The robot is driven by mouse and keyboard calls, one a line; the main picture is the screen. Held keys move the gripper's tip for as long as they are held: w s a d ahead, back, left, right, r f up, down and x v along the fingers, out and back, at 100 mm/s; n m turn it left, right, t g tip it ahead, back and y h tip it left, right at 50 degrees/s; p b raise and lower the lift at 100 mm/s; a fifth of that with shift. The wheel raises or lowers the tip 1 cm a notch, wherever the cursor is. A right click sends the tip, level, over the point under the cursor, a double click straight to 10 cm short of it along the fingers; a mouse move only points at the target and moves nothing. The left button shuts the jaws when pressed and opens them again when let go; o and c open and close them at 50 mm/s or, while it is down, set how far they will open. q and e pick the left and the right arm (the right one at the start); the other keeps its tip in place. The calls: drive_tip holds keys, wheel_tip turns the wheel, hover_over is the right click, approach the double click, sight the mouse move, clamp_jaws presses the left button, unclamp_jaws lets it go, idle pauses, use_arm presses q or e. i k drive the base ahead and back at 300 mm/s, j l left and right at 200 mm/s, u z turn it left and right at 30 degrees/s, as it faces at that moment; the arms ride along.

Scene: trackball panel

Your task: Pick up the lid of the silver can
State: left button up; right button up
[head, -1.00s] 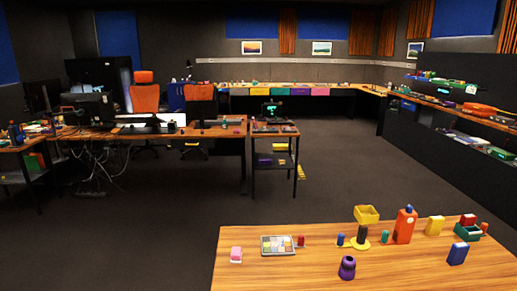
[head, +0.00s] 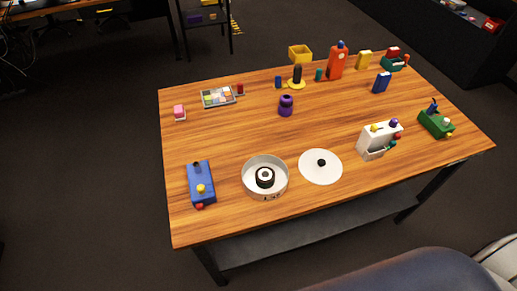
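A round silver can (head: 251,185) stands open near the front edge of the wooden table. A black and white ring-shaped piece (head: 265,178) sits inside it. A flat, round, pale lid (head: 314,175) with a small black knob (head: 321,162) lies on the table just right of the can, apart from it. Neither of my grippers shows in the head view, so their state is hidden.
The wooden table (head: 230,135) also holds a blue box (head: 200,184) left of the can, and a white box (head: 378,140) and green box (head: 436,123) to the right. A purple piece (head: 286,105) stands mid-table. Behind are a tray of coloured tiles (head: 217,97) and an orange bottle (head: 337,62).

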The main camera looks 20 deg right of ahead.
sight(320, 166)
drive_tip(key=l+z, duration=0.1)
drive_tip(key=z, duration=0.35)
drive_tip(key=l+z, duration=0.15)
drive_tip(key=z, duration=0.35)
